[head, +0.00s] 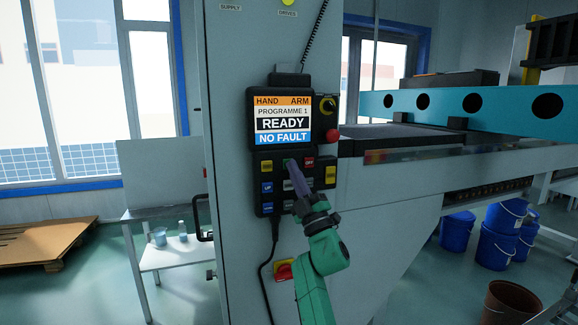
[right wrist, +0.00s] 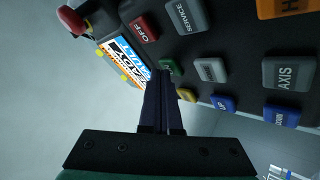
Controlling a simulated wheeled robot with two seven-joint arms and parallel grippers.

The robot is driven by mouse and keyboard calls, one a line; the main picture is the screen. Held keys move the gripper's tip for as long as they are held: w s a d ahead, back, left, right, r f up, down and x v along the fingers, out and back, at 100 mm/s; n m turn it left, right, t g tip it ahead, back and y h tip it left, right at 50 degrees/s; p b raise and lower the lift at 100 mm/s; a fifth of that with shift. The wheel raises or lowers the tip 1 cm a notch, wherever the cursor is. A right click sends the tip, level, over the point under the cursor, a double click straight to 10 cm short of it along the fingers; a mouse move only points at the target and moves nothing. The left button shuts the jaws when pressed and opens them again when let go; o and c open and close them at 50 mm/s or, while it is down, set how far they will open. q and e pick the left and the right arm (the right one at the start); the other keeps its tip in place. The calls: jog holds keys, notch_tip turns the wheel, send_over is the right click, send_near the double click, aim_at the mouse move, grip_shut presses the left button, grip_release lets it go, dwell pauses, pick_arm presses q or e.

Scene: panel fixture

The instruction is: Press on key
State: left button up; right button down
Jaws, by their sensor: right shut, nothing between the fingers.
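The green on key (head: 287,161) sits in the top row of a black hand-held panel (head: 253,140), mostly hidden behind my fingertips. In the right wrist view the green key (right wrist: 170,66) shows just beyond the fingertips. My right gripper (head: 291,167) is shut and empty, its dark fingers pointing at that key. It also shows in the right wrist view (right wrist: 162,80), with the tips at or very near the key; I cannot tell whether they touch. The screen (head: 283,122) reads HAND ARM, PROGRAMME 1, READY, NO FAULT. My left gripper is not in view.
The red OFF key (head: 309,162) is right of the green key, with yellow, blue and grey keys around. A red knob (head: 333,136) and a yellow-black dial (head: 327,104) are on the panel's right side. A cable (head: 263,270) hangs below. A teal beam (head: 450,102) extends right.

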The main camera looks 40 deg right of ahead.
jog(key=shift+s, duration=0.15)
jog(key=shift+s+a, duration=0.25)
jog(key=shift+s, duration=0.35)
jog(key=shift+s, duration=0.1)
jog(key=s, duration=0.1)
jog(key=s+a, duration=0.1)
jog(key=s, duration=0.1)
jog(key=s+p, duration=0.1)
jog(key=shift+s+a, duration=0.3)
jog(key=shift+a, duration=0.05)
jog(key=shift+w+f, duration=0.1)
